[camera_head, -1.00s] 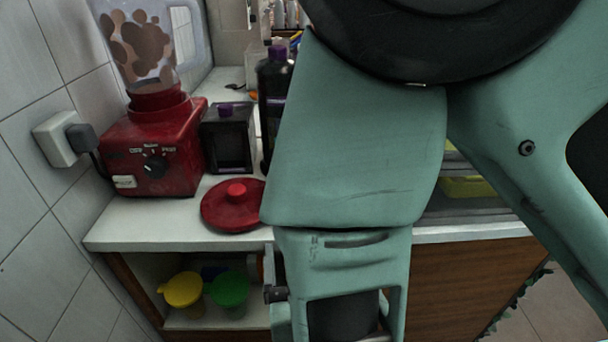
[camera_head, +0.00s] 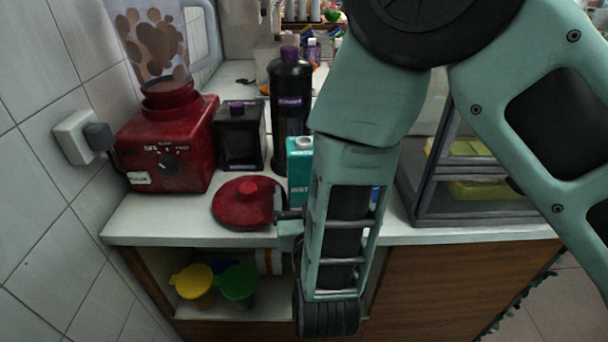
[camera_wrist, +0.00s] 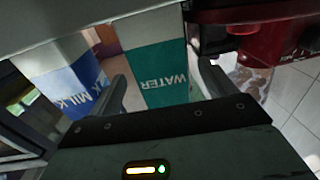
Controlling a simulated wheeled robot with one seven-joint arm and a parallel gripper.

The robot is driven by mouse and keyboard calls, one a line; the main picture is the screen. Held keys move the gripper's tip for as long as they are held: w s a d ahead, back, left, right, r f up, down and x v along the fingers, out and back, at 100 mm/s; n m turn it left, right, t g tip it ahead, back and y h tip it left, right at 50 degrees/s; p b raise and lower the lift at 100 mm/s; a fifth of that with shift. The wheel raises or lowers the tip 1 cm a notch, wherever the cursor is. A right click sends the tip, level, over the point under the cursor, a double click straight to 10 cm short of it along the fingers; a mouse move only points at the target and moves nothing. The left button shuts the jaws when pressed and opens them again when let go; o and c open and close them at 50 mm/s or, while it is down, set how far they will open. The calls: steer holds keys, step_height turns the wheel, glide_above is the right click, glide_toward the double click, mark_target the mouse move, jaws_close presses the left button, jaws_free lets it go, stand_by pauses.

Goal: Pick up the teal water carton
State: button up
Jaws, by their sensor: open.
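The teal water carton (camera_head: 298,172) stands on the white counter in the head view, its right side hidden behind my arm. In the wrist view the carton (camera_wrist: 165,72), with "WATER" on its side, shows ahead between the two fingers. My gripper (camera_wrist: 163,84) is open, with one finger to each side of the carton in that view. I cannot tell how far the fingertips are from it. A blue and white milk carton (camera_wrist: 72,80) shows left of the left finger.
A red lid (camera_head: 245,203) lies left of the carton. A tall black bottle (camera_head: 290,105) and a black box (camera_head: 240,137) stand behind. A red blender (camera_head: 165,145) is at the left wall. A glass case (camera_head: 470,218) is to the right. Yellow (camera_head: 194,283) and green (camera_head: 238,284) cups sit on the shelf below.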

mark_target(304, 179)
steer(key=w, duration=0.4)
steer(key=shift+w+a+r+p, duration=0.1)
steer(key=shift+w+a+p, duration=0.1)
steer(key=shift+p, duration=0.2)
steer(key=c, duration=1.2)
steer(key=shift+c, duration=0.4)
steer(key=shift+r, duration=0.1)
